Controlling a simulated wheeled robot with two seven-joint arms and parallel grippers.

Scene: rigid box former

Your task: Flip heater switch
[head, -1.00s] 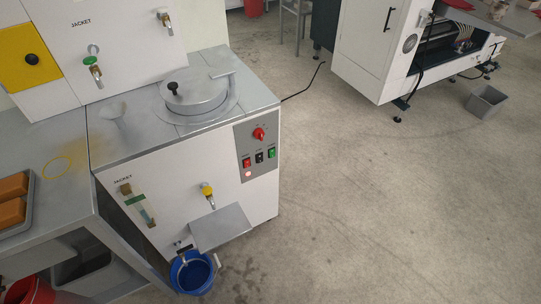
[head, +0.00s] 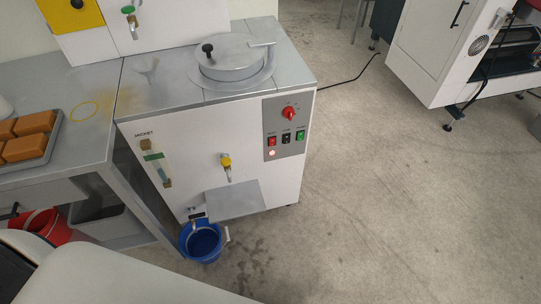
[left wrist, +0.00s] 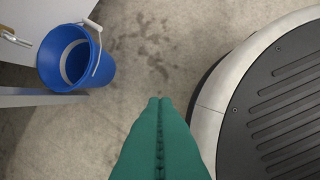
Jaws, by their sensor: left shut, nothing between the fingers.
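The white machine (head: 265,185) has a grey control panel (head: 287,126) on the right of its front. The panel holds a red rotary knob (head: 290,114) above a row of a red switch (head: 272,141), a black switch (head: 286,139) and a green switch (head: 300,135). Their labels are too small to read, so I cannot tell which is the heater switch. A small light (head: 272,153) glows below the red switch. My left gripper (left wrist: 158,101) has green fingers, shut and empty, above the floor and away from the panel. My right gripper is in neither view.
A blue bucket (head: 203,243) stands under the machine's spout; it also shows in the left wrist view (left wrist: 92,62). A grey table (head: 90,130) with a tray of orange blocks (head: 28,135) adjoins the machine's left. A cable (head: 345,82) crosses the floor.

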